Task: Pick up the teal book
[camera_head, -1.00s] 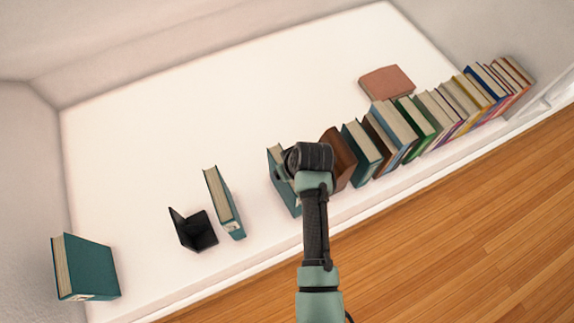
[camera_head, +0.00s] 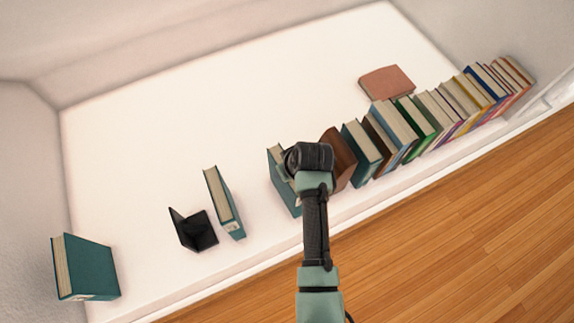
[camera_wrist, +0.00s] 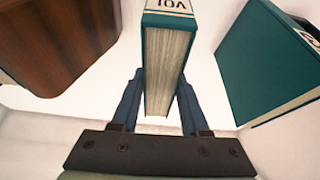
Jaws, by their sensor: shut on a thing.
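A teal book (camera_wrist: 167,62) with cream pages and "VOL" on its light label stands between the two fingers of my gripper (camera_wrist: 158,105) in the wrist view. The fingers are shut on its two sides. In the head view this teal book (camera_head: 281,188) stands upright on the white shelf, partly hidden by my gripper (camera_head: 300,165). Other teal books stand on the shelf: one (camera_head: 224,205) to the left of the held book, one (camera_head: 88,267) at the far left, and one (camera_head: 361,155) in the row on the right. In the wrist view another teal book (camera_wrist: 262,60) is at the right, apart from my fingers.
A brown wooden block (camera_head: 340,158) is close to the right of the held book. A black bookend (camera_head: 193,230) stands further left. A row of several books (camera_head: 430,122) fills the right front. A reddish book (camera_head: 386,82) lies flat behind it. The back shelf surface (camera_head: 200,120) is clear.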

